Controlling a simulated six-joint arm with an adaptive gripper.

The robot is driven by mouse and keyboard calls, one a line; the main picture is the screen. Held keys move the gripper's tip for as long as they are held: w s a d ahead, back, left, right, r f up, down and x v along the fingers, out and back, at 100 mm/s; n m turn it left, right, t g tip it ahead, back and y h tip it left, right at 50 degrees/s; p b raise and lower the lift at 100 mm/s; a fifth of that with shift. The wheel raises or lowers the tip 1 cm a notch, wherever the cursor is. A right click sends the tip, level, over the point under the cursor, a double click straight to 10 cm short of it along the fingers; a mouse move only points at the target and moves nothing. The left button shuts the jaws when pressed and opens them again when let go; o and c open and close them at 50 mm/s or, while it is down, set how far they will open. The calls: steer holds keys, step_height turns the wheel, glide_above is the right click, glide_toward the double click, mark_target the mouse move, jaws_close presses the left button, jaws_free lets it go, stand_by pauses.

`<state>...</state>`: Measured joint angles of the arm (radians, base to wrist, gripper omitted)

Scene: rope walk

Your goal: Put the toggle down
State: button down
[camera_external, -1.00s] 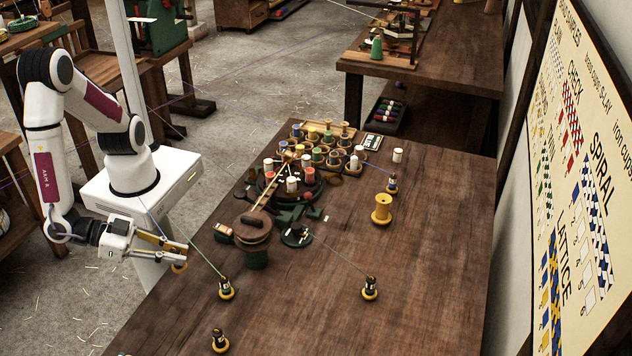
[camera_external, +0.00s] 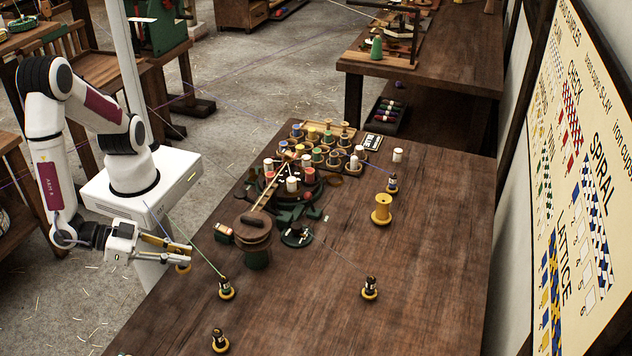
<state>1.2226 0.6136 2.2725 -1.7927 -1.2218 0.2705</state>
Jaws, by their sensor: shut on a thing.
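My gripper (camera_external: 182,256) is at the left edge of the brown table (camera_external: 420,240), low over its near left side. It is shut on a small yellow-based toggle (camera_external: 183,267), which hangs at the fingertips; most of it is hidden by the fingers. Similar dark toggles with yellow bases stand upright on the table: one just right of my gripper (camera_external: 226,289), one at the front (camera_external: 219,341), one at the middle right (camera_external: 369,288) and one farther back (camera_external: 391,184). A pale green cord (camera_external: 207,260) runs from near my gripper towards the nearest toggle.
A round wooden-topped stand (camera_external: 252,230) and a dark green dish (camera_external: 297,236) stand right of my gripper. Behind them is a rack crowded with coloured bobbins (camera_external: 318,154). The table's right and front right are clear.

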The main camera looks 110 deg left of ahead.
steer(key=shift+f, duration=1.5)
steer(key=shift+f, duration=0.15)
steer(key=shift+f, duration=1.95)
steer(key=shift+f, duration=0.1)
steer(key=c, duration=2)
jaws_free()
steer(key=shift+o, duration=0.2)
steer(key=v, duration=1.2)
